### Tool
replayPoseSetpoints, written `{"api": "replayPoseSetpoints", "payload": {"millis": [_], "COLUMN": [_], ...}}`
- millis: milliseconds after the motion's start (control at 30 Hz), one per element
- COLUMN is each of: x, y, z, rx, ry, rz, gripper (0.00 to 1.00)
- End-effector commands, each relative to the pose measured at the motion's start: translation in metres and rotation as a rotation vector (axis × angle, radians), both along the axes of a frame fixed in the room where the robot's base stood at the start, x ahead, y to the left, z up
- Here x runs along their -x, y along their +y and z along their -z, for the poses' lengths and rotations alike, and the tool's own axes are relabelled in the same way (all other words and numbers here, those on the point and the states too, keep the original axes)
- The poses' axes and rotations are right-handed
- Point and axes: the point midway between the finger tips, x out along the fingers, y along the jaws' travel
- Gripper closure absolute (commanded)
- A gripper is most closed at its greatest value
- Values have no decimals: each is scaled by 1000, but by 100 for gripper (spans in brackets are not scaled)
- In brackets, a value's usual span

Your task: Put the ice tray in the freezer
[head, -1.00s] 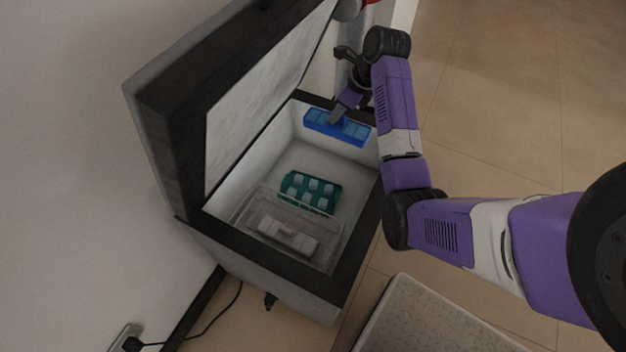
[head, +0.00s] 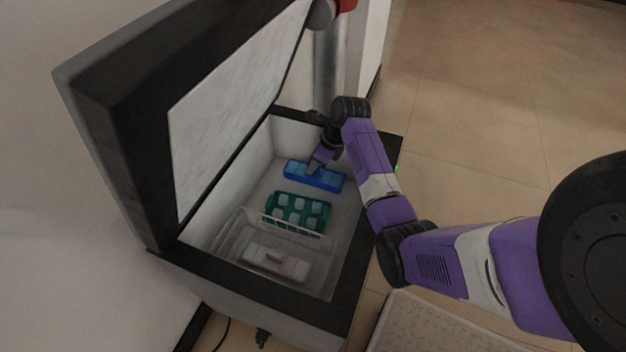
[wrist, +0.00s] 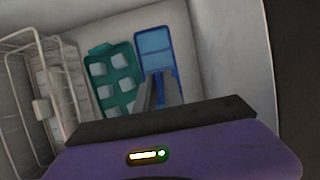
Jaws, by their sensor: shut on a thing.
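The blue ice tray (head: 328,181) is inside the open chest freezer (head: 342,290), near its far end. It also shows in the wrist view (wrist: 155,50), just past my fingers. My gripper (head: 313,168) is shut on the blue tray's edge; the wrist view shows the two fingers (wrist: 158,92) at its near end. I cannot tell whether the tray touches the freezer floor. A green tray (head: 297,212) with pale cubes lies on the freezer floor next to the blue tray, and shows left of it in the wrist view (wrist: 112,77).
The freezer lid (head: 235,100) stands open on the left. A wire basket (head: 235,235) with a pale packet (head: 275,262) fills the near end. The dark rim and white walls surround my arm. A patterned box top (head: 440,330) is at the bottom.

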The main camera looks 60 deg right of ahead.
Motion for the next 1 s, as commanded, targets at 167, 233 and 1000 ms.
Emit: {"api": "replayPoseSetpoints", "payload": {"millis": [167,233,1000], "x": [-1,0,0], "y": [0,0,0], "z": [11,17,52], "rx": [0,0,0], "ry": [-1,0,-1], "rz": [-1,-1,0], "gripper": [100,100,66]}}
